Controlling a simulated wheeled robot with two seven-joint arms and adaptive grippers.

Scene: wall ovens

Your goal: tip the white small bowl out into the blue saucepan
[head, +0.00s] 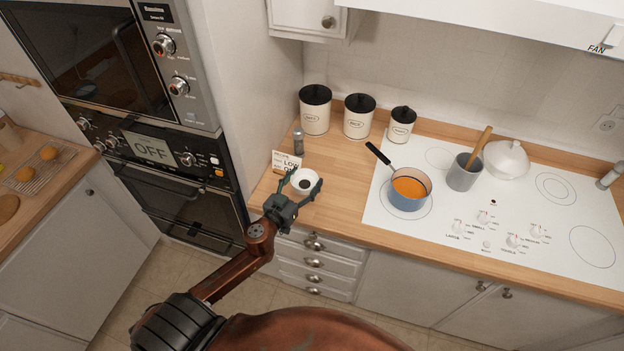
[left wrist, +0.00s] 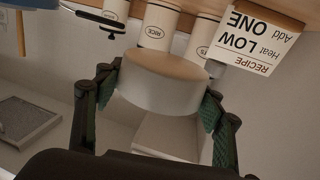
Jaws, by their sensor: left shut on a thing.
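The white small bowl (head: 305,192) is between the fingers of my left gripper (head: 303,181), which is shut on it at the left end of the counter. The bowl looks upright, with something dark inside. In the left wrist view, which is upside down, the bowl (left wrist: 160,98) shows its side and underside between both fingers. The blue saucepan (head: 408,203) stands on the front left hob ring, to the right of the bowl and apart from it. It holds something orange, and its black handle points back left. My right gripper is not in view.
A recipe card (head: 284,161) and a grey shaker (head: 298,141) stand behind the bowl. Several cream canisters (head: 359,120) line the wall. A grey utensil pot (head: 463,174) and a white lidded dish (head: 507,160) stand right of the saucepan. The counter (head: 340,205) between bowl and saucepan is clear.

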